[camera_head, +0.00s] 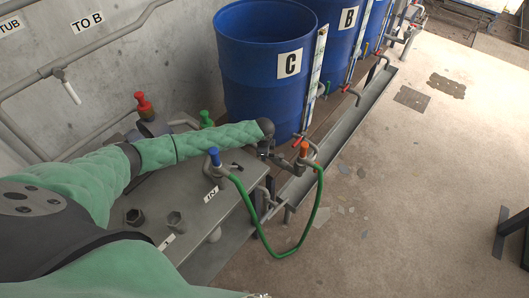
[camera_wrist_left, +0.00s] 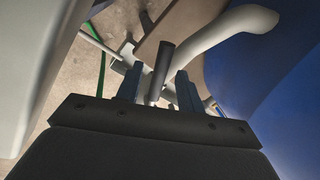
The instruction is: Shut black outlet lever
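The dark outlet lever (camera_wrist_left: 161,68) stands in the wrist view as a short, slightly tilted dark bar. It lies between the two blue-grey fingers of my left gripper (camera_wrist_left: 158,88); a gap shows on each side, so the fingers look open and not closed on it. In the head view my left gripper (camera_head: 264,151) is at the end of the green-sleeved arm, low in front of the blue drum marked C (camera_head: 262,60). The gripper largely hides the lever there. My right gripper is in neither view.
A blue-handled valve (camera_head: 214,157) and an orange-handled valve (camera_head: 303,150) stand close by, joined by a hanging green hose (camera_head: 262,239). Red (camera_head: 144,102) and green (camera_head: 206,117) handles are behind the arm. A grey pipe (camera_wrist_left: 225,30) curves near the fingers.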

